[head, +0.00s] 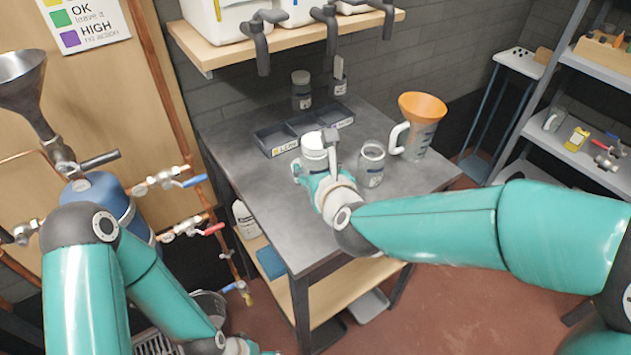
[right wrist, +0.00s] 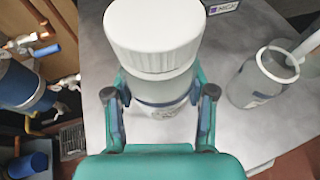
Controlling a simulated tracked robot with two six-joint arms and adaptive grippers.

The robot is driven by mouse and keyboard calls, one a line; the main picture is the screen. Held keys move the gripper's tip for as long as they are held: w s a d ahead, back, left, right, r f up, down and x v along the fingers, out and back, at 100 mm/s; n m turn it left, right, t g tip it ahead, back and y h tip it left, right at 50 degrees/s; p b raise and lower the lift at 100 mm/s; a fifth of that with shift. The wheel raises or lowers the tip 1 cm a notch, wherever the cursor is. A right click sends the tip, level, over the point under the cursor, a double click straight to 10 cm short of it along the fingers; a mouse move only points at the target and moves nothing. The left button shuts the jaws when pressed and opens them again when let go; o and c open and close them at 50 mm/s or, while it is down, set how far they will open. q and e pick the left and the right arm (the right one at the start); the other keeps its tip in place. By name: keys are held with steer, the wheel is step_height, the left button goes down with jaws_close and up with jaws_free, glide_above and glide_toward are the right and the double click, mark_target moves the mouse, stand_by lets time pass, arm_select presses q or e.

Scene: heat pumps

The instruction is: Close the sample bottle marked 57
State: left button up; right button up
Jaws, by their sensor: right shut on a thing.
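My right gripper (right wrist: 160,105) is shut on a clear bottle (right wrist: 165,90) with a wide white ribbed cap (right wrist: 153,35). The cap sits on top of the bottle. In the head view the capped bottle (head: 314,150) is upright over the grey table; I cannot tell whether its base touches the top. An open clear jar (head: 372,165) without a cap stands to its right, also in the right wrist view (right wrist: 262,78). No number 57 is readable on either. My left arm reaches down at the bottom left; its gripper (head: 250,348) is mostly cut off.
A divided dark tray (head: 268,142) with labels lies behind the held bottle. A jug (head: 418,140) with an orange funnel (head: 422,105) stands right. A capped jar (head: 301,90) and another container (head: 339,80) stand at the back, below taps. The front table top is clear.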

mark_target(316, 140)
step_height(316, 140, up, 14)
steer(key=p, duration=0.5)
steer(key=shift+r, duration=0.2)
steer(key=o, duration=0.7)
jaws_close()
